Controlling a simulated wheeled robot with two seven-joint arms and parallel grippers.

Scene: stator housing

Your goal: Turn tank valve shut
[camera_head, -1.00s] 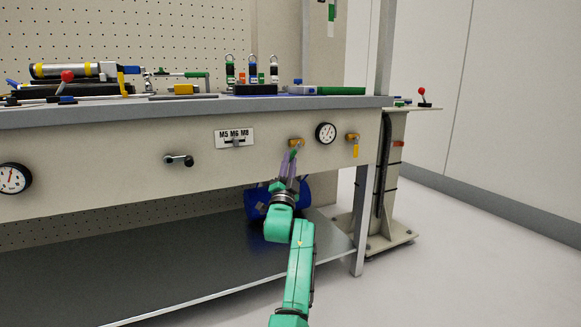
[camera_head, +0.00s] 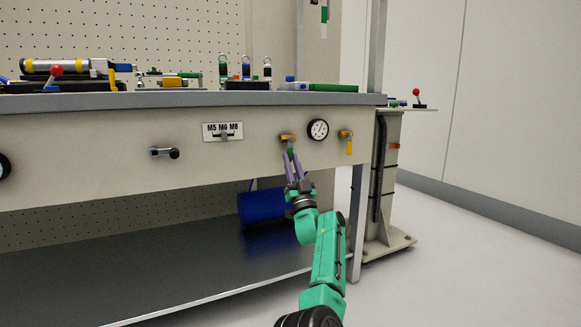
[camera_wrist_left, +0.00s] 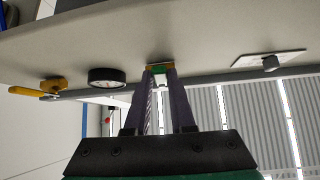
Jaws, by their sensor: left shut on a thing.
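A brass valve (camera_head: 287,138) with a green handle (camera_head: 290,151) sits on the bench's front panel, left of the right-hand gauge. The handle hangs down. My left gripper (camera_head: 290,157) reaches up from below, its purple fingers shut on the green handle. In the left wrist view, the brass valve (camera_wrist_left: 159,66) and green handle (camera_wrist_left: 158,71) show between the fingertips of my left gripper (camera_wrist_left: 160,76); the fingers hide part of the handle. A second brass valve (camera_head: 346,134) has a yellow handle hanging down. A blue tank (camera_head: 262,206) lies under the bench. My right gripper is out of view.
A round gauge (camera_head: 317,129) is between the valves. A labelled plate (camera_head: 222,131) and a dark knob fitting (camera_head: 165,153) are on the panel to the left. A bench leg (camera_head: 358,220) stands right of my arm. Open floor (camera_head: 470,275) lies to the right.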

